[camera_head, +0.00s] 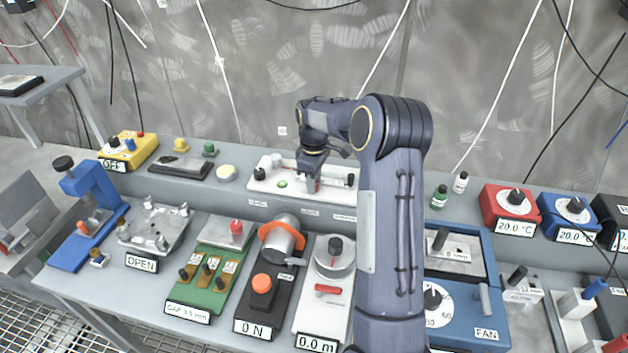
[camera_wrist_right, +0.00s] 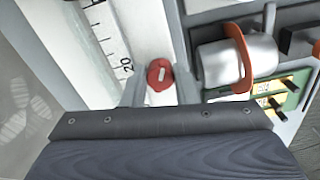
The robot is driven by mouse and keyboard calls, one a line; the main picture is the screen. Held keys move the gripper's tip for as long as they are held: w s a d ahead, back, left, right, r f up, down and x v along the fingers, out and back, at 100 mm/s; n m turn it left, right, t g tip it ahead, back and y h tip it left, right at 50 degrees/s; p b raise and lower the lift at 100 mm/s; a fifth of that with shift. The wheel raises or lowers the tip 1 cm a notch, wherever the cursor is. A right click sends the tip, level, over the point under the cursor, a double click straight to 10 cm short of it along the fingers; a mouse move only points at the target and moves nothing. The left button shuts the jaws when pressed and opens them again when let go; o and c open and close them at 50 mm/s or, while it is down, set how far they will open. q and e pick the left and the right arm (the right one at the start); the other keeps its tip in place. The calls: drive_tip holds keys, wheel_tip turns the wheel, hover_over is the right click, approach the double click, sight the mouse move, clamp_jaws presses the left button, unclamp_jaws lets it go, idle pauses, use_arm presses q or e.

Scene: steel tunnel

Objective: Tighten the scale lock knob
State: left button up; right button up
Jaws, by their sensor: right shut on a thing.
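The scale lock knob is a small round red knob (camera_wrist_right: 159,73) with a pale slot mark, seen in the right wrist view beside a white ruler scale (camera_wrist_right: 105,35) marked with numbers such as 20. My right gripper (camera_wrist_right: 159,88) has one grey finger on each side of the knob and is shut on it. In the head view the right gripper (camera_head: 312,184) points down at the long white scale unit (camera_head: 268,187) on the back ledge. A bit of red shows at its fingertips; the arm hides part of the unit. My left gripper is not in view.
In front stand a black unit reading 0 N (camera_head: 258,325), a white unit reading 0.0 m (camera_head: 318,340) and a green board (camera_head: 200,295). Small bottles (camera_head: 440,196) and red and blue dial boxes (camera_head: 506,222) line the back ledge.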

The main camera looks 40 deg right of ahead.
idle(0.4)
drive_tip(key=o, duration=1)
wheel_tip(320, 180, up, 8)
drive_tip(key=shift+f+b, duration=0.1)
drive_tip(key=shift+b, duration=0.35)
